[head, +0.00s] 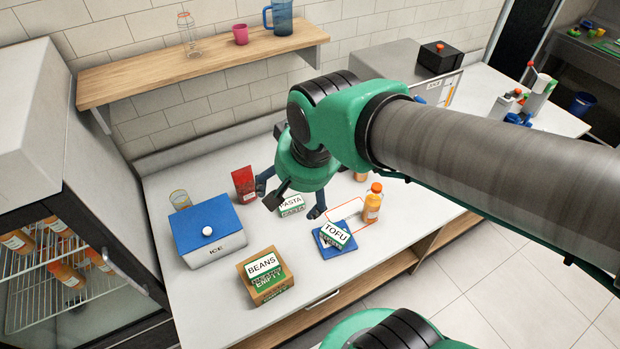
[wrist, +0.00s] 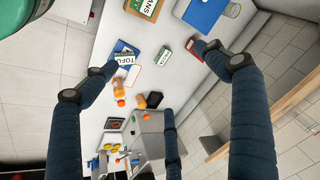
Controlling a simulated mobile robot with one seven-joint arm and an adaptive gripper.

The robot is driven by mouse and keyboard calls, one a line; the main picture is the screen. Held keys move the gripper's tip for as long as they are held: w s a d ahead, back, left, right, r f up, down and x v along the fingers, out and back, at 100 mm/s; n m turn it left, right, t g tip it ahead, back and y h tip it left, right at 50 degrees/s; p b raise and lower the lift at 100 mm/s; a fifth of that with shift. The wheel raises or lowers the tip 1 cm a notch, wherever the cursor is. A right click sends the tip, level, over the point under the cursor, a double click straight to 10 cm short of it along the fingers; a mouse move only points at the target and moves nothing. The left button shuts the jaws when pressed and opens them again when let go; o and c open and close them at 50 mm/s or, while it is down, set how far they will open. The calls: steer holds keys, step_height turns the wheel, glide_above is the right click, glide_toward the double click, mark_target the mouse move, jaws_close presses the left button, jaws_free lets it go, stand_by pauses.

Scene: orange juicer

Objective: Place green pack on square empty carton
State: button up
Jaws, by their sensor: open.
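A green and white pack labelled BEANS (head: 264,267) sits on top of the square brown carton marked EMPTY (head: 268,292); both show at the top edge of the wrist view. A green and white PASTA pack (head: 291,206) lies on the counter below my gripper (head: 292,200), also seen between the fingers in the wrist view (wrist: 165,55). A TOFU pack (head: 336,235) rests on a blue square (head: 335,250). My gripper is open, fingers spread wide, with nothing held. It is above the counter, back and right of the carton.
A blue-lidded ICE box (head: 207,232) stands left of the packs, with a glass (head: 181,200) and red bag (head: 244,184) behind. An orange bottle (head: 373,203) stands right, near a red outline. A wooden shelf (head: 200,66) hangs behind. Bare counter lies right of the carton.

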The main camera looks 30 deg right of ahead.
steer(key=s+d+r+n+t, duration=0.1)
steer(key=s+d+r+n, duration=0.1)
steer(key=s+r, duration=0.3)
steer(key=shift+s+n, duration=0.3)
steer(key=shift+n, duration=0.6)
step_height(320, 180, down, 11)
steer(key=b, duration=1.1)
steer(key=shift+r, duration=0.15)
